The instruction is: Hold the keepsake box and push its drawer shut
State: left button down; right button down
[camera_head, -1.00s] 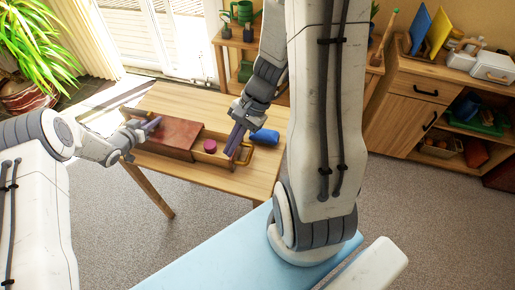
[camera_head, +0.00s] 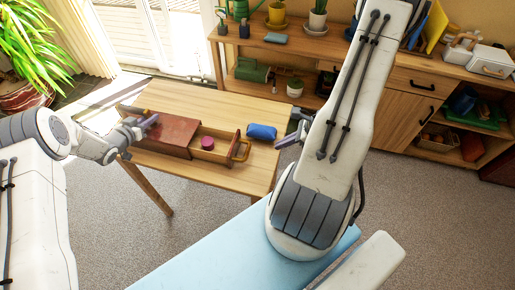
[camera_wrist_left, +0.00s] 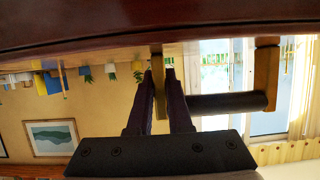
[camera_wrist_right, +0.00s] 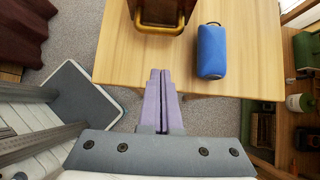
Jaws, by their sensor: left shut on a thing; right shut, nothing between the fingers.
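The reddish-brown keepsake box (camera_head: 168,136) stands on the wooden table. Its drawer (camera_head: 213,153) is pulled out to the right, with a round purple-red item (camera_head: 207,143) inside. The brass drawer handle (camera_head: 241,151) also shows in the right wrist view (camera_wrist_right: 158,30). My left gripper (camera_head: 150,121) is at the box's far left part; in the left wrist view its fingers (camera_wrist_left: 160,75) are shut on a tan post (camera_wrist_left: 158,95) beside a dark bar (camera_wrist_left: 228,102). My right gripper (camera_head: 279,146) is shut and empty, right of the drawer handle and apart from it.
A wooden shelf with plants (camera_head: 300,45) and a cabinet (camera_head: 400,105) stand behind. The table's right edge is near my right gripper.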

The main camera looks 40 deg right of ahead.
aim_at(213, 142)
jog(key=x, duration=0.6)
jog(key=w+a, duration=0.1)
jog(key=w+a+f, duration=0.1)
jog(key=shift+w+a, duration=0.1)
jog(key=shift+w, duration=0.2)
jog(key=shift+w+a, duration=0.25)
jog(key=shift+w, duration=0.15)
jog(key=w+a, duration=0.6)
jog(key=w, duration=0.1)
jog(key=w+a, duration=0.3)
jog(key=shift+w, duration=0.4)
pick_arm(q)
jog(key=shift+s+d, duration=0.1)
jog(key=shift+d, duration=0.05)
pick_arm(e)
jog(key=shift+w+a, duration=0.25)
jog(key=shift+w, duration=0.1)
